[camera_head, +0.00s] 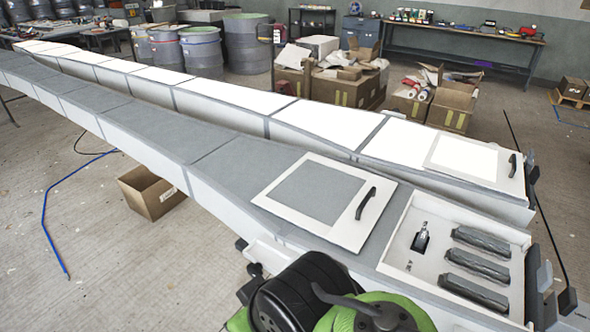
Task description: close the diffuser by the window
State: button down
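I cannot make out for sure which thing is the diffuser, and no window shows. A small dark bottle-like item with a silvery top (421,240) stands in an open white tray (403,226) at the right end of the near mould. Whether it is open or shut is too small to tell. Two flat white-framed panels with dark handles lie on the moulds: a grey-centred panel (318,193) on the near one and a white panel (464,158) on the far one. My green and black arm shows at the bottom; I see no gripper fingers.
Several dark grey blocks (477,264) lie in the tray beside the bottle-like item. Two long moulds run to the back left. Cardboard boxes (330,83), grey drums (203,52) and a workbench (463,45) stand behind. A box (151,192) sits on the floor at left, near a blue hose (45,215).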

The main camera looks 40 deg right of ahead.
aim_at(341, 204)
jog(key=i+j+z, duration=0.1)
jog(key=i, duration=0.35)
jog(key=i+j+z, duration=0.1)
jog(key=i, duration=0.35)
jog(key=i+j+z, duration=0.1)
jog(key=z, duration=0.35)
jog(key=i+j+z, duration=0.25)
jog(key=z, duration=0.15)
